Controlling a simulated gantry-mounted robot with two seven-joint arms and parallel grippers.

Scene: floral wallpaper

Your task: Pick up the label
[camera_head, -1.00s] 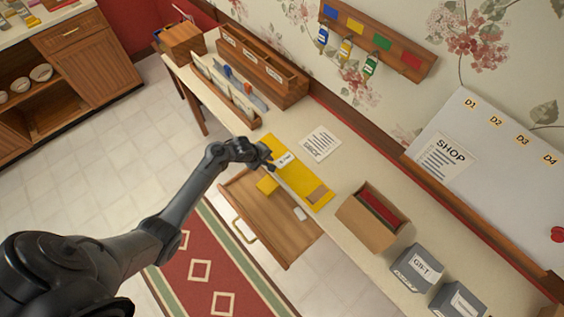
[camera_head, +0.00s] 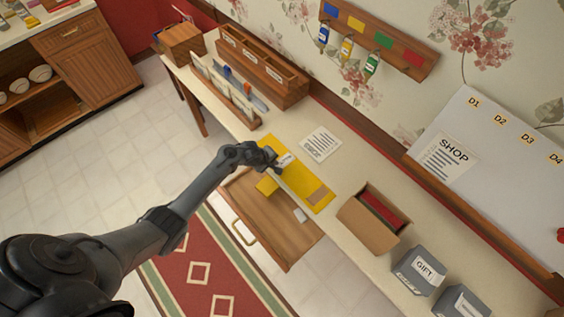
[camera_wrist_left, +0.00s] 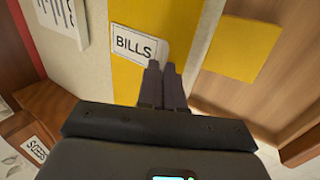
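The white label (camera_wrist_left: 136,46), printed BILLS, lies on a long yellow folder (camera_head: 313,191) on the narrow table; it also shows in the head view (camera_head: 287,159). My left gripper (camera_wrist_left: 161,66) has its two dark fingertips close together at the label's lower right corner, hiding that corner. I cannot tell whether they pinch it or only rest over it. In the head view my left gripper (camera_head: 274,161) is at the label's left end. My right gripper is in neither view.
Beside the folder is an open wooden drawer (camera_head: 270,225) with a yellow piece (camera_head: 267,185) and a small white item (camera_head: 300,214). A printed sheet (camera_head: 321,144) lies behind. A cardboard box (camera_head: 361,228) and a grey GIFT box (camera_head: 419,270) stand right; wooden organisers (camera_head: 262,68) stand left.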

